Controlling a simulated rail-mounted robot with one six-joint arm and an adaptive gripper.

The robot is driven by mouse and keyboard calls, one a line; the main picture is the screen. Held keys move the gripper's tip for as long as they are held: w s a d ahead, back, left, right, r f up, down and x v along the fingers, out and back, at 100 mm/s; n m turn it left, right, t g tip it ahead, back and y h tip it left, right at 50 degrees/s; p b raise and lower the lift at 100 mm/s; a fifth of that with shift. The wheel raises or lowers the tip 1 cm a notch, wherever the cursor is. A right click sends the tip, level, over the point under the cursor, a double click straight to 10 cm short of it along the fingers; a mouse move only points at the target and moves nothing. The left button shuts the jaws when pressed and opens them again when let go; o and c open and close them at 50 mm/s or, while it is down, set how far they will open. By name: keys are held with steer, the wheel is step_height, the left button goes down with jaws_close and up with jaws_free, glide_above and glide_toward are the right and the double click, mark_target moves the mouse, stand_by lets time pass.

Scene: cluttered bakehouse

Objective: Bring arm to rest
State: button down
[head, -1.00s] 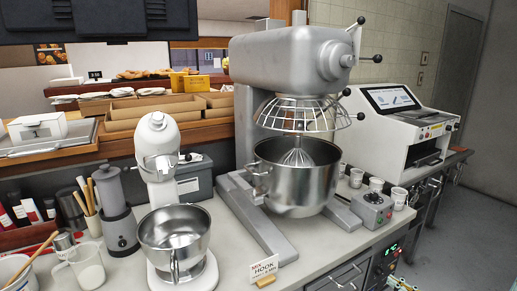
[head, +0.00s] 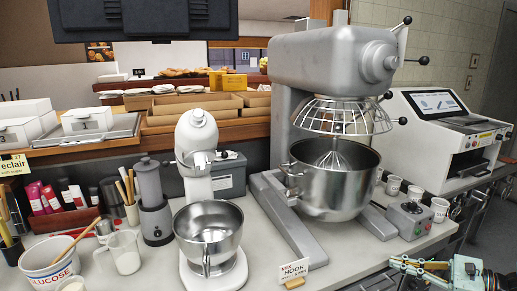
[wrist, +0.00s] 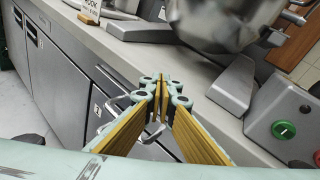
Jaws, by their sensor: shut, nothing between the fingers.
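My gripper (head: 402,264) shows at the lower right of the head view, in front of the counter's front edge. In the wrist view my gripper (wrist: 161,98) has its yellow-padded fingers together at the tips, with nothing between them. It hangs over the drawer fronts, apart from the counter things. The rest of my arm is mostly outside the head view.
The large mixer (head: 345,60) with its steel bowl (head: 335,190) stands on the counter. A grey control box (head: 408,220) and several cups stand right of it. A white stand mixer (head: 197,150) stands left. The green button (wrist: 284,130) is right of my fingers.

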steer(key=s+a+r+n+g, duration=0.3)
steer(key=a+r+n+g, duration=0.15)
steer(key=a+r, duration=0.5)
steer(key=s+a+r+n+g, duration=0.45)
steer(key=a+r, duration=0.25)
steer(key=a, duration=0.5)
steer(key=s+a+r+n+g+h, duration=0.1)
steer(key=s+a+r+n+h, duration=0.3)
steer(key=s+a+r, duration=0.3)
steer(key=s+a+r+n+g+h, duration=0.1)
steer(key=s+a+r+n+h, duration=0.35)
steer(key=s, duration=0.55)
steer(key=s+d+r+n+t+h, duration=0.1)
steer(key=s+r+n+t+h, duration=0.2)
steer(key=s, duration=0.7)
steer(key=shift+s+d+r+n+t, duration=0.2)
steer(key=shift+r+n+t, duration=0.6)
steer(key=shift+r+n, duration=0.5)
